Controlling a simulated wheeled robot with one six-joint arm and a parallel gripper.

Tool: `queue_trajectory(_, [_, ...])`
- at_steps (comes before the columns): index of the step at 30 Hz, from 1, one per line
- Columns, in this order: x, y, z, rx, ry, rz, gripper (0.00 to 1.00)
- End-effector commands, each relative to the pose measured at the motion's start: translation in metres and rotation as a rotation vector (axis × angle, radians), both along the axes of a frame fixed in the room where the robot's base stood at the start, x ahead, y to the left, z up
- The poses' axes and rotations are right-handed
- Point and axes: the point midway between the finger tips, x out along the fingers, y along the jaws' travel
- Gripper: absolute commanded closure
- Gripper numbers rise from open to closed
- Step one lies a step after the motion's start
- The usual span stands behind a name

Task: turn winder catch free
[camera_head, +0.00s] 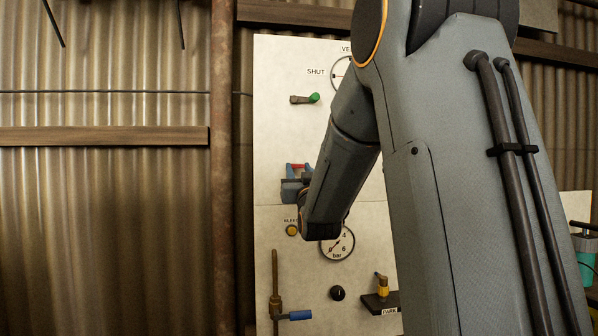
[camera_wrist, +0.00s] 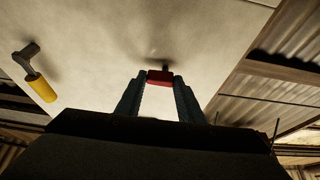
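A red handle (camera_wrist: 160,77) stands out from the pale panel and shows between my fingertips in the wrist view. My gripper (camera_wrist: 160,82) has one blue finger against each side of it, with no clear gap. In the head view the red handle (camera_head: 298,166) shows at the panel's left side, beside my gripper (camera_head: 297,172). My wrist and forearm hide part of the panel there. No label naming the winder catch is readable, so I cannot confirm which part it is.
The panel (camera_head: 275,130) also carries a green-tipped lever (camera_head: 313,98), a gauge (camera_head: 337,244), a yellow button (camera_head: 292,230), a blue-handled lever (camera_head: 300,315), a black knob (camera_head: 338,293) and a yellow lever (camera_head: 382,285). A yellow handle (camera_wrist: 42,88) shows in the wrist view.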

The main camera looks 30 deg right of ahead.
Motion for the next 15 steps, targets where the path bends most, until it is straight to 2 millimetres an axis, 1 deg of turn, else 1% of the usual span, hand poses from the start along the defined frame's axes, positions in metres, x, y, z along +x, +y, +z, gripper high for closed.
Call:
queue_trajectory(1, [-0.0001, 0.0001, 0.0001, 0.000, 0.000, 0.000, 0.77])
queue_trajectory(3, [-0.0001, 0.0002, 0.0001, 0.000, 0.000, 0.000, 0.88])
queue_trajectory(10, [0.0000, 0.0000, -0.0005, -0.017, 0.005, 0.000, 0.88])
queue_trajectory(15, [-0.0004, -0.0012, -0.0007, -0.076, 0.020, 0.000, 0.88])
